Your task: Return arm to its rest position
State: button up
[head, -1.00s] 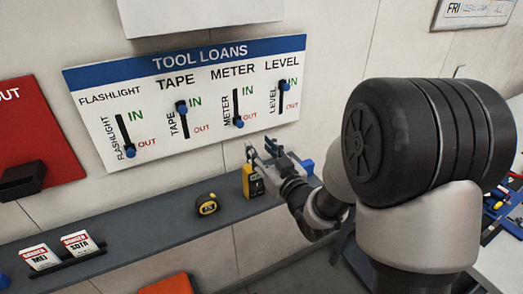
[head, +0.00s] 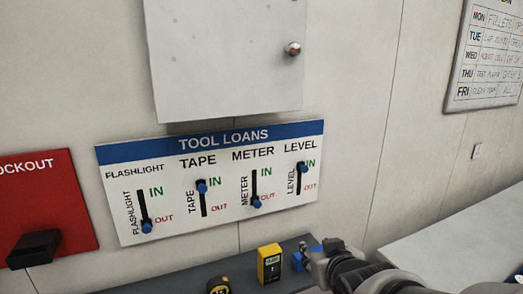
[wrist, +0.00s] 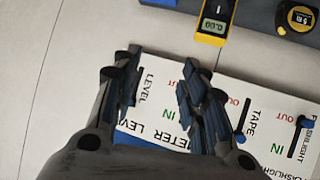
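My gripper (wrist: 158,92) is open and empty in the wrist view, its two dark fingers apart with the tool loans board behind them. In the head view my gripper (head: 318,249) shows small at the bottom right, above the shelf. The tool loans board (head: 225,222) hangs on the wall. The flashlight knob (head: 147,227) and meter knob (head: 257,204) are down at OUT. The tape knob (head: 202,185) and level knob (head: 301,167) are up at IN. Much of my arm is out of frame.
A red lockout board (head: 55,195) is left, a white cabinet (head: 225,60) above, a pale table (head: 450,238) right.

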jog(key=s+d+f+m+g, duration=0.1)
jog(key=s+g, duration=0.6)
jog(key=s, duration=1.8)
jog(key=shift+s+f+m+h, duration=0.2)
jog(key=shift+s+m+h, duration=0.1)
jog(key=shift+s+m, duration=0.15)
